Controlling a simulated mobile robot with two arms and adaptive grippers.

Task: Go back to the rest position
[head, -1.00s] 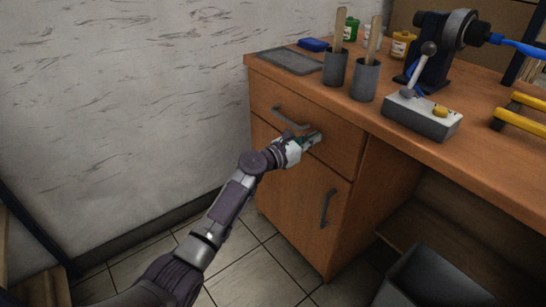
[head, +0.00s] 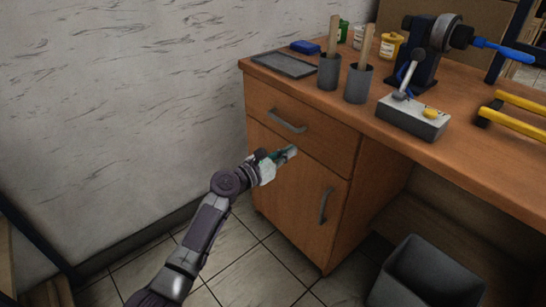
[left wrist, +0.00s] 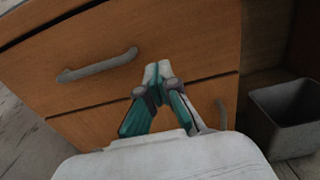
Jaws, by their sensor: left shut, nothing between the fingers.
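My left gripper (head: 289,152) is shut and empty in front of the wooden desk cabinet, just below the drawer handle (head: 287,121) and apart from it. In the left wrist view its fingertips (left wrist: 157,70) meet, with nothing between them. The drawer (head: 310,122) looks closed. The drawer handle also shows in the left wrist view (left wrist: 97,66), to the left of the fingers. The cabinet door below has its own handle (head: 325,205). My right gripper is not in view.
The desk top (head: 330,108) holds a grey tray (head: 284,64), two dark cups (head: 328,72) with wooden sticks, a grey box with a lever (head: 413,118) and yellow-handled bars (head: 515,122). A dark bin (head: 428,278) stands on the floor at right. The floor left of the cabinet is clear.

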